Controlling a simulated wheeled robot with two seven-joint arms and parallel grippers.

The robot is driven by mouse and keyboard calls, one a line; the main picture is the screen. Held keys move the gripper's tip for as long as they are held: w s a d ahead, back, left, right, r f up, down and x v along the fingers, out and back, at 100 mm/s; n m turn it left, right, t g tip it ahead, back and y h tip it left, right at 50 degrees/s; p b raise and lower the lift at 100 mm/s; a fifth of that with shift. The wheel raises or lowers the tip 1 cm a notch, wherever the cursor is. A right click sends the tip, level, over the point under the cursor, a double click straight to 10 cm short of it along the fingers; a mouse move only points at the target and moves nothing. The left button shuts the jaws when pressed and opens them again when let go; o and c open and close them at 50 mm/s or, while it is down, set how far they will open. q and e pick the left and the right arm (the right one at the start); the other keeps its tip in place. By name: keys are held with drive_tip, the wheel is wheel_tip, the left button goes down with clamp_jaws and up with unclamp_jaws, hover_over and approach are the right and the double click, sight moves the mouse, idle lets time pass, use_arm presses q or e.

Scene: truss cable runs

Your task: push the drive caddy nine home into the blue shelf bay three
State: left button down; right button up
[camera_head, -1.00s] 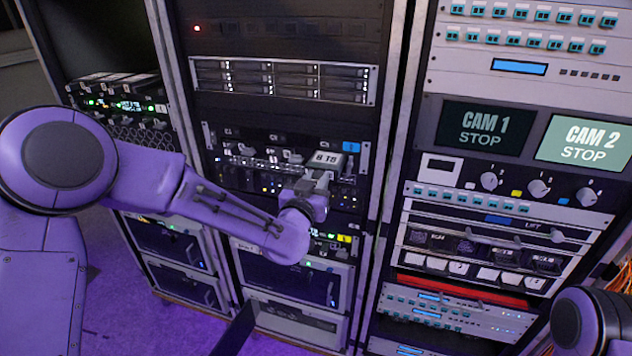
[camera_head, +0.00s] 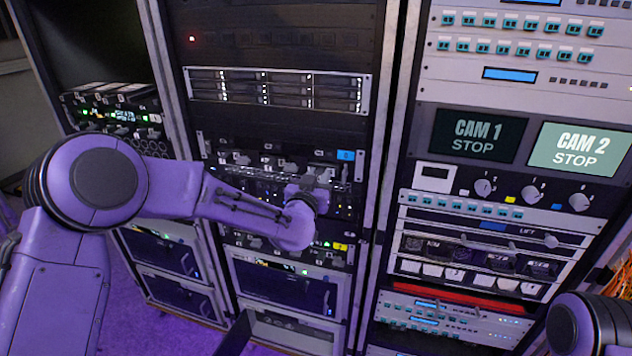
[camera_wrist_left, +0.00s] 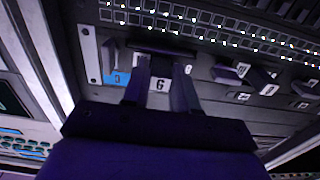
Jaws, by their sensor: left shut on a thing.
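Drive caddy nine (camera_wrist_left: 160,85) shows in the left wrist view as a dark front with a white label between my fingers. The label looks like an inverted 9 there. My left gripper (camera_head: 308,190) is shut on the caddy at the shelf front, and it also shows in the left wrist view (camera_wrist_left: 162,95). The blue tag of bay three (camera_head: 345,155) is just above and right of the gripper; it also shows in the left wrist view (camera_wrist_left: 117,78). My gripper hides most of the caddy in the head view. How deep the caddy sits cannot be told. My right gripper is out of view.
Other caddy fronts with handles (camera_wrist_left: 262,80) stand beside the held one. A silver drive unit (camera_head: 278,90) is higher in the same rack. A panel with CAM 1 and CAM 2 screens (camera_head: 580,150) is in the right rack. Free air lies before the racks.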

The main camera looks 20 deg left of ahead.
use_arm(q)
drive_tip(key=shift+w, duration=0.45)
drive_tip(key=shift+w, duration=0.4)
drive_tip(key=c, duration=0.8)
unclamp_jaws()
drive_tip(key=shift+r, duration=0.1)
drive_tip(key=shift+s, duration=0.1)
drive_tip(key=shift+s, duration=0.1)
drive_tip(key=s+b, duration=0.3)
drive_tip(key=s, duration=0.7)
drive_tip(key=shift+s+a, duration=0.15)
